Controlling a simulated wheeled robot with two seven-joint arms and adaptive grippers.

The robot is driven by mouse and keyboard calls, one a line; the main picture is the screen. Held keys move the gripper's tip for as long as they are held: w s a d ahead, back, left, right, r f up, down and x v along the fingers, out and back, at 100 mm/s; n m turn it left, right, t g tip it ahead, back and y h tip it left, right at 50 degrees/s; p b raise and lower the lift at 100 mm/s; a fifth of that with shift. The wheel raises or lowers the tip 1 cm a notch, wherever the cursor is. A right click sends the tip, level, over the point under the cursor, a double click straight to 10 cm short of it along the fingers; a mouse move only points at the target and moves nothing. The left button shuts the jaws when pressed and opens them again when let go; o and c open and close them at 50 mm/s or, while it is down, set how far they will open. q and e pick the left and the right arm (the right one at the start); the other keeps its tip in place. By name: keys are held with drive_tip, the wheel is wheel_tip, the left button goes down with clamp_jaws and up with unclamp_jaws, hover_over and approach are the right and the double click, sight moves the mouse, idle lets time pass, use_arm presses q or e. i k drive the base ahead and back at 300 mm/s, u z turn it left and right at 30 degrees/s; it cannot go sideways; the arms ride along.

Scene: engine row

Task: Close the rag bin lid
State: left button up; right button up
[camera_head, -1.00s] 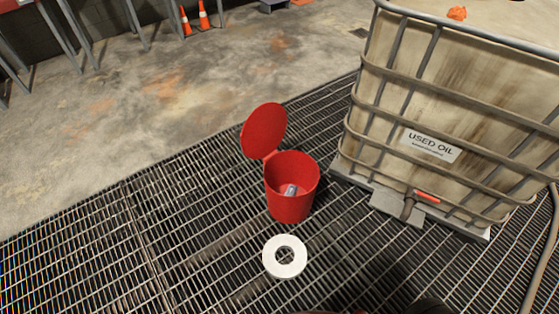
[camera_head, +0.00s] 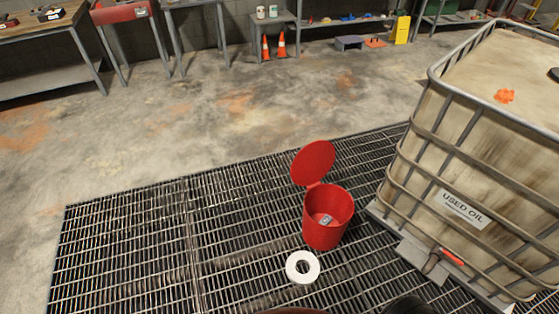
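The red rag bin (camera_head: 328,228) stands upright on the metal floor grating, right of the picture's middle. Its round red lid (camera_head: 314,162) is open, tilted up and back at the bin's far left rim. Inside the bin lies a small grey item (camera_head: 326,219), too small to make out. Neither of my grippers is in the view.
A white ring (camera_head: 302,267) lies on the grating (camera_head: 130,240) just in front of the bin. A caged used oil tank (camera_head: 470,160) stands close on the right. Benches, orange cones (camera_head: 281,45) and a yellow sign (camera_head: 402,30) line the back. Concrete floor on the left is clear.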

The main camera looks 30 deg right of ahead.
sight(316, 159)
drive_tip(key=u, duration=0.4)
drive_tip(key=i, duration=3.75)
drive_tip(key=z, duration=3.8)
